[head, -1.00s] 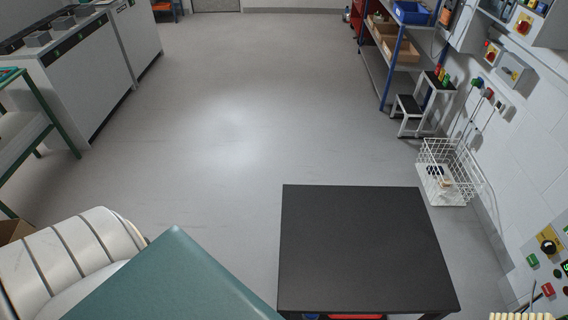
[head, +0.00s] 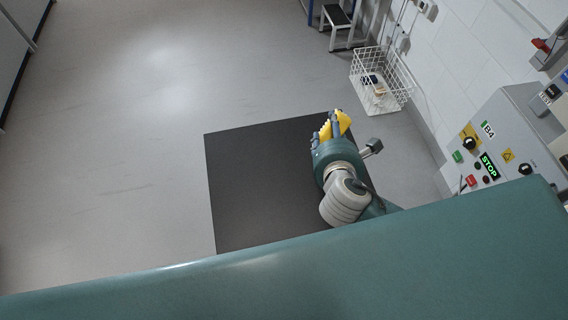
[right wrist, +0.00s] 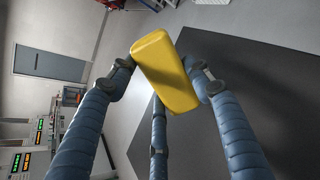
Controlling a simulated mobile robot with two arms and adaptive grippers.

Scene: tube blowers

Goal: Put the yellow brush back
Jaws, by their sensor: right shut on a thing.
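In the right wrist view the brush (right wrist: 166,72) shows as a smooth yellow block. The blue fingers of my right gripper (right wrist: 165,78) are shut on it from both sides, with a third finger below. My left gripper is not in view.
A white wire basket (head: 383,82) with small items stands on the floor by the wall. A grey control panel (head: 500,150) with a STOP display is at right. Open floor lies left.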

